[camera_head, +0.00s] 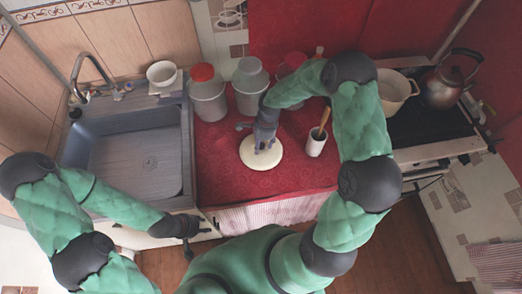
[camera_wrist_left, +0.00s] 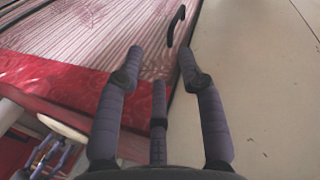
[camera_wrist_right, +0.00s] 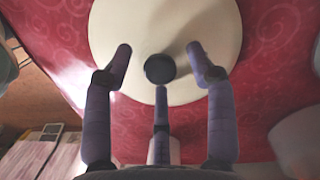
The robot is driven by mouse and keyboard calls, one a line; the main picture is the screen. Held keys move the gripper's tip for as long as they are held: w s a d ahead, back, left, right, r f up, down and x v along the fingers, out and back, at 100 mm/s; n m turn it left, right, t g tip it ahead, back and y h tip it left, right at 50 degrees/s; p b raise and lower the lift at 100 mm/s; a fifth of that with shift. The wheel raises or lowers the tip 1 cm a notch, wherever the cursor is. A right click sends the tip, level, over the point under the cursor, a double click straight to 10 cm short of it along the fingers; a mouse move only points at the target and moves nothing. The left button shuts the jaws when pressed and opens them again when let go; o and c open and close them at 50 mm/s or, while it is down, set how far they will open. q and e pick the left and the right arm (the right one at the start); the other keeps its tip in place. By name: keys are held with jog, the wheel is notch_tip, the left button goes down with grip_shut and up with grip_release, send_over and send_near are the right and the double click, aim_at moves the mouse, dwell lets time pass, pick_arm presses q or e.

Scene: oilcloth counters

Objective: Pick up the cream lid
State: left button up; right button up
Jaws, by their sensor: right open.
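The cream lid (camera_head: 248,160) lies flat on the red oilcloth counter, round, with a dark knob (camera_wrist_right: 160,68) in its middle. My right gripper (camera_head: 263,148) is over the lid, pointing down. In the right wrist view its fingers are spread on either side of the knob, apart from it; the lid (camera_wrist_right: 120,20) fills the upper middle there. My left gripper (camera_head: 192,238) is open and empty at the counter's front edge, below the sink. In the left wrist view its fingers (camera_wrist_left: 163,55) stand apart with nothing between them.
Canisters (camera_head: 208,100) (camera_head: 250,86) stand behind the lid, and a white utensil holder (camera_head: 315,143) is close to its right. The sink (camera_head: 130,150) is at left; a pot (camera_head: 396,90) and kettle (camera_head: 445,85) are at right. The counter left of the lid is clear.

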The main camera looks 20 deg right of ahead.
grip_shut()
jog(key=shift+r, duration=0.1)
dwell(0.3)
